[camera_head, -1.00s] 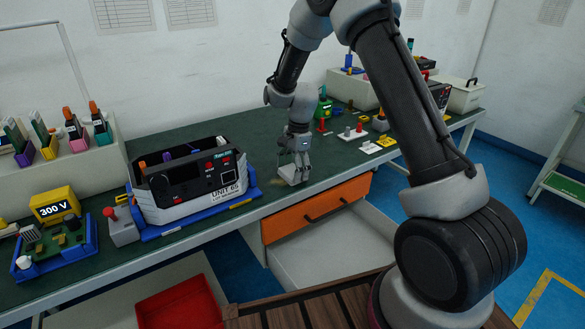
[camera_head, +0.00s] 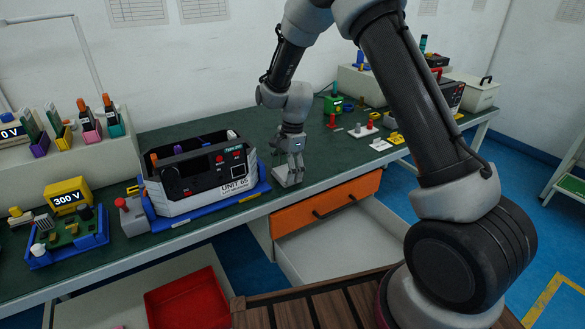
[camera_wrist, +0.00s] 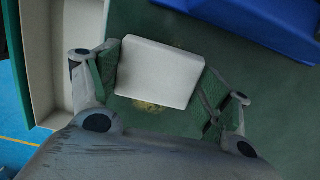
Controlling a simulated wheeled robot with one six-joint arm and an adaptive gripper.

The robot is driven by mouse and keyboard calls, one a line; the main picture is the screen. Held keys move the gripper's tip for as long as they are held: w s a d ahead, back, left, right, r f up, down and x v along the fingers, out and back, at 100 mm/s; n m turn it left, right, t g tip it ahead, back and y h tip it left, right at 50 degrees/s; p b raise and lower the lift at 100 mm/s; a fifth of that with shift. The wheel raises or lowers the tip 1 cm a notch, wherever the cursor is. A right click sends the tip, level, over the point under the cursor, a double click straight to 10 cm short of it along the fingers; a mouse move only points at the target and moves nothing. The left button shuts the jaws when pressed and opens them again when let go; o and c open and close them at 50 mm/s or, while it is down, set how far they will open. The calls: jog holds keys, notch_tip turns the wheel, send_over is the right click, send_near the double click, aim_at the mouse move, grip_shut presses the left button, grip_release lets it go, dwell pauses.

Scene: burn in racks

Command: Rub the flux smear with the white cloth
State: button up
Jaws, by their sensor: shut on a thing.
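The white cloth (camera_wrist: 158,72) is a pale, flat rectangular pad, held between the two fingers of my gripper (camera_wrist: 157,78). In the head view, my gripper (camera_head: 290,163) points down and the cloth (camera_head: 288,179) is at the green bench top near its front edge. I cannot tell how firmly it touches. The flux smear (camera_wrist: 148,106) is a yellowish-brown patch showing beside the cloth's lower edge in the wrist view. A fainter trace shows near its upper edge. The cloth hides what lies between. I cannot make out the smear in the head view.
The UNIT 65 device (camera_head: 205,178) stands on a blue base (camera_head: 252,193) left of my gripper. An orange-fronted drawer (camera_head: 325,202) is open below the bench edge. Small tools and a white plate (camera_head: 364,131) lie to the right. Bench space behind my gripper is clear.

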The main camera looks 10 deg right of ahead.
aim_at(274, 183)
jog(key=shift+s+a, duration=0.35)
jog(key=shift+a, duration=0.6)
jog(key=shift+s+a, duration=0.3)
jog(key=shift+a, duration=0.6)
jog(key=shift+a+f, duration=0.1)
jog(key=shift+f, duration=0.05)
jog(key=shift+c, duration=1.1)
jog(key=shift+w+d+r, duration=0.1)
jog(key=shift+w+d, duration=0.25)
jog(key=shift+d, duration=0.7)
jog(key=shift+w+d+r, duration=0.1)
jog(key=shift+w+d, duration=0.2)
jog(key=shift+d, duration=0.8)
jog(key=shift+w+d, duration=0.35)
jog(key=shift+d, duration=0.7)
jog(key=shift+w+d+f, duration=0.1)
jog(key=shift+w+d, duration=0.2)
jog(key=shift+d, duration=0.5)
jog(key=shift+w+d+f, duration=0.1)
jog(key=shift+w+d, duration=0.15)
jog(key=shift+d, duration=0.5)
jog(key=shift+r, duration=0.1)
jog(key=shift+r, duration=2.95)
jog(key=shift+r, duration=0.1)
